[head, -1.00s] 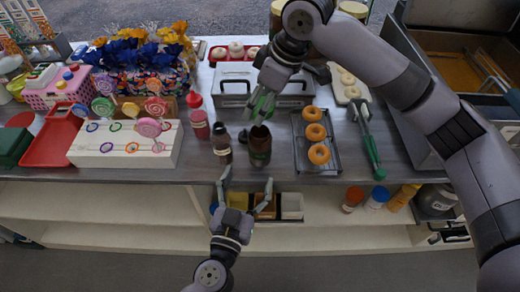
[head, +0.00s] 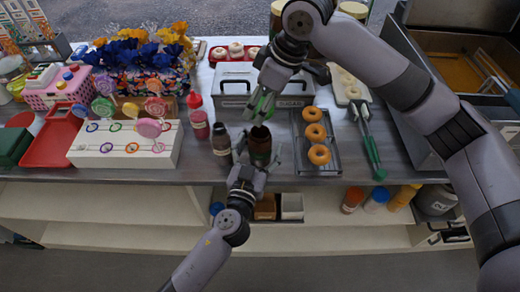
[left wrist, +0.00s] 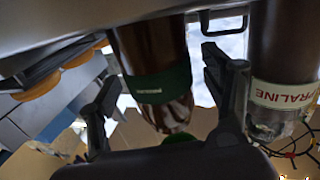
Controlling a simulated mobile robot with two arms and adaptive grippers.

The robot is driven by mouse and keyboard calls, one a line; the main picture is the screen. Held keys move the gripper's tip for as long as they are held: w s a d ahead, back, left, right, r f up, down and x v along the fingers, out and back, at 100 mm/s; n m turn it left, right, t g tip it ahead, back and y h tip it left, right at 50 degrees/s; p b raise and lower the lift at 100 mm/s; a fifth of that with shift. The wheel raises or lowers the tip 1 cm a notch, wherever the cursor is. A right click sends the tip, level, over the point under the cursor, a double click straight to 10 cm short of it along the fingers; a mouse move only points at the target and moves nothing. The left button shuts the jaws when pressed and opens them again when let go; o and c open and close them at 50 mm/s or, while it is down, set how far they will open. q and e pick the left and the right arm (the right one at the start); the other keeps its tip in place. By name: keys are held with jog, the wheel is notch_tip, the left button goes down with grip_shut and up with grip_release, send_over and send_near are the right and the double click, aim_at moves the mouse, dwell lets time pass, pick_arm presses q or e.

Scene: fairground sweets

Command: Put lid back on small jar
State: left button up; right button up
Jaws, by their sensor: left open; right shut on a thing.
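The small jar (head: 260,147) is dark brown glass with a green label and stands upright near the front edge of the counter, its dark mouth uncovered. It also shows in the left wrist view (left wrist: 152,50). My left gripper (head: 257,157) is open, with one finger on each side of the jar; I cannot tell whether they touch it. My right gripper (head: 262,108) is above and behind the jar, shut on a green thing that looks like the lid (head: 266,103), partly hidden by the fingers. A green piece (left wrist: 180,138) shows by the jar's mouth in the wrist view.
A dark-capped bottle (head: 221,145) stands close to the jar's left; its label reads PRALINE in the wrist view (left wrist: 285,93). A red bottle (head: 199,122) is farther left. A doughnut tray (head: 329,167) lies right, with green-handled tongs (head: 371,150) beyond it. A metal box (head: 236,88) stands behind.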

pick_arm(q)
jog(key=shift+w+d, duration=0.2)
jog(key=shift+w, duration=0.35)
jog(key=shift+c, duration=0.4)
grip_shut()
dwell(0.3)
